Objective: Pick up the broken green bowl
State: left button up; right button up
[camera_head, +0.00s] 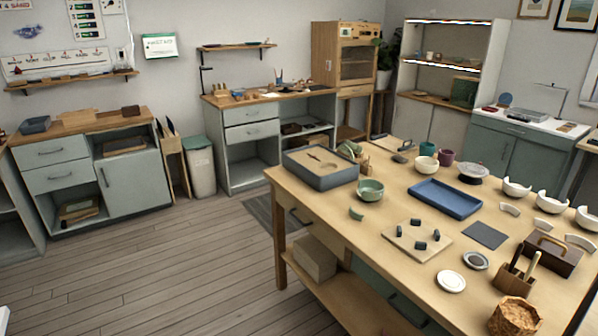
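A green bowl (370,194) stands upright on the wooden table (393,204), near its left edge. A small curved green shard (356,214) lies on the tabletop just in front of the bowl, apart from it. The break in the bowl's rim is too small to make out clearly.
A grey box (321,177) stands close behind and left of the bowl. A blue tray (445,198) lies to its right, and a board with dark blocks (417,240) in front. White broken bowls (516,187) line the right side. The floor (180,270) left of the table is clear.

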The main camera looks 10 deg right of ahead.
aim_at(365, 189)
jog(key=i+j+u, duration=0.1)
jog(key=i, duration=0.55)
jog(key=i+j, duration=0.1)
jog(key=i, duration=0.55)
jog(key=j+u, duration=0.05)
